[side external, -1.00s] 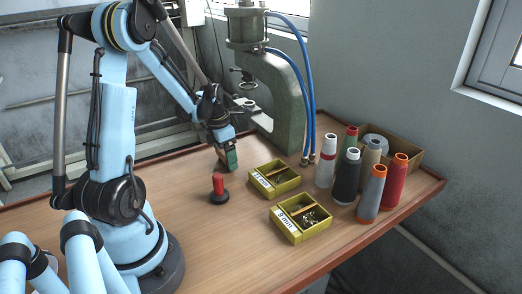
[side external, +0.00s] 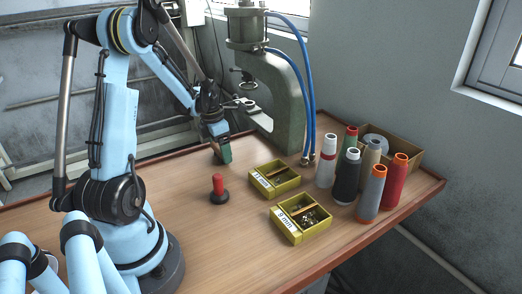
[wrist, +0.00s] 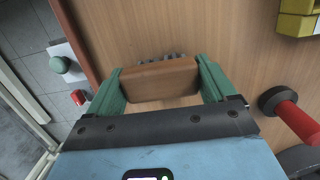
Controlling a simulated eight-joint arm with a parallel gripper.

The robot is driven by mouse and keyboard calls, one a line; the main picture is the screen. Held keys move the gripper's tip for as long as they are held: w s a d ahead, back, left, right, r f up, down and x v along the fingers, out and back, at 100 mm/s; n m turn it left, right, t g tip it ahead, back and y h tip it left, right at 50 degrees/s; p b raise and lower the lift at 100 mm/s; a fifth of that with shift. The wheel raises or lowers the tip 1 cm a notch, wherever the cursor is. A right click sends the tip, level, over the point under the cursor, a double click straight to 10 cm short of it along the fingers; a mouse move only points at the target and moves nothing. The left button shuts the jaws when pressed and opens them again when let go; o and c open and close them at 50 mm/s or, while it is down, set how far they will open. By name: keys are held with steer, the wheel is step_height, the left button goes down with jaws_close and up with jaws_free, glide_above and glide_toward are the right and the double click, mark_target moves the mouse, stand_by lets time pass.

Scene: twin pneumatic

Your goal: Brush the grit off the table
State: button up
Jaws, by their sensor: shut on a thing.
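A brush with a brown wooden back (wrist: 160,83) sits between the two green fingers of my gripper (wrist: 161,72) in the wrist view. My gripper is shut on it, and a row of dark bristle tufts shows past its far edge. In the side external view my gripper (side external: 222,156) points down at the tabletop (side external: 185,225), near its back edge and in front of the press. The brush is low over the table there; I cannot tell whether the bristles touch it. I cannot make out any grit on the wood.
A red-handled tool with a black base (side external: 219,188) stands nearby. Two yellow bins (side external: 275,180) lie to its right. A green press (side external: 287,110) with blue hoses stands behind. Several thread cones (side external: 347,176) and a cardboard box (side external: 405,150) fill the right end.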

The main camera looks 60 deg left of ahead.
steer(key=shift+a+r, duration=0.1)
steer(key=shift+a, duration=0.5)
steer(key=shift+r, duration=4.05)
